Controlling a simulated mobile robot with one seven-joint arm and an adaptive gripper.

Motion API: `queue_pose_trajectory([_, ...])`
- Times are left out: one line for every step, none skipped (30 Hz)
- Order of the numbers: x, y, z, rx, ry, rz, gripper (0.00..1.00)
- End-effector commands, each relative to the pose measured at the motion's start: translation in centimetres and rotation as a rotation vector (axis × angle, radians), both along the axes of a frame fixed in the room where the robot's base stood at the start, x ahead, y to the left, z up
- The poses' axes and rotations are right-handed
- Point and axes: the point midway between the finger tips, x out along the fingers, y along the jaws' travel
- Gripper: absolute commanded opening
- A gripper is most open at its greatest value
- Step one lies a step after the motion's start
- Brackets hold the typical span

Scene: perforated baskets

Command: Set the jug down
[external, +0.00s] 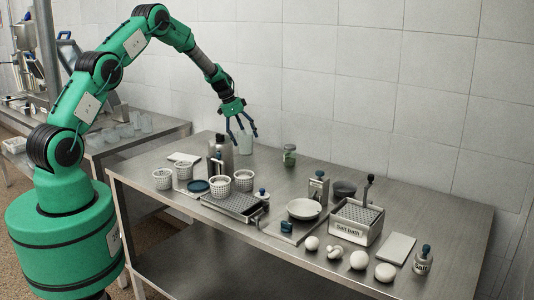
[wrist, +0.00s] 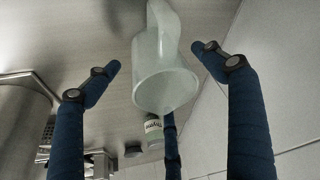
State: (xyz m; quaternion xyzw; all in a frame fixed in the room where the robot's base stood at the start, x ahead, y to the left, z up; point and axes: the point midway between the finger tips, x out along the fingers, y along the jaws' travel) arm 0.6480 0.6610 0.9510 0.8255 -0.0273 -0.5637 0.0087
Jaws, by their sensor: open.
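The jug (external: 246,144) is pale, translucent and greenish. It appears to stand upright on the steel table near its back edge, by the wall. In the wrist view the jug (wrist: 165,82) shows its wide round mouth, with its narrower part toward the top of the picture. My gripper (external: 241,135) is above and around the jug, its dark blue fingers pointing down. In the wrist view its fingers are spread wide, with clear gaps between the side fingers and the jug. The third finger is partly hidden behind the jug's rim.
White perforated baskets (external: 243,181) and a salt bath box (external: 355,222) are nearer the front. The table (external: 330,168) is bare along the back right.

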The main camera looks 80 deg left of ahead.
Motion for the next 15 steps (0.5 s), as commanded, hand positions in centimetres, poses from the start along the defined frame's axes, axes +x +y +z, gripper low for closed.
queue_pose_trajectory([0.0,0.0,0.0,0.0,0.0,0.0,0.82])
queue_pose_trajectory([0.0,0.0,0.0,0.0,0.0,0.0,0.82])
queue_pose_trajectory([0.0,0.0,0.0,0.0,0.0,0.0,0.82])
queue_pose_trajectory([0.0,0.0,0.0,0.0,0.0,0.0,0.82])
queue_pose_trajectory([0.0,0.0,0.1,0.0,0.0,0.0,0.82])
queue_pose_trajectory([0.0,0.0,0.1,0.0,0.0,0.0,0.82])
queue_pose_trajectory([0.0,0.0,0.2,0.0,0.0,0.0,0.82])
queue_pose_trajectory([0.0,0.0,0.3,0.0,0.0,0.0,0.82])
queue_pose_trajectory([0.0,0.0,0.5,0.001,0.0,0.0,0.82])
queue_pose_trajectory([-0.1,0.1,0.7,0.001,-0.001,0.0,0.82])
queue_pose_trajectory([-0.2,0.1,0.9,0.001,-0.001,0.0,0.82])
queue_pose_trajectory([-0.4,0.1,1.3,0.001,-0.001,0.0,0.82])
queue_pose_trajectory([-0.5,0.1,1.6,0.002,-0.001,0.001,0.82])
queue_pose_trajectory([-0.6,0.2,2.0,0.002,-0.001,0.0,0.82])
queue_pose_trajectory([-0.8,0.2,2.5,0.003,-0.001,0.0,0.82])
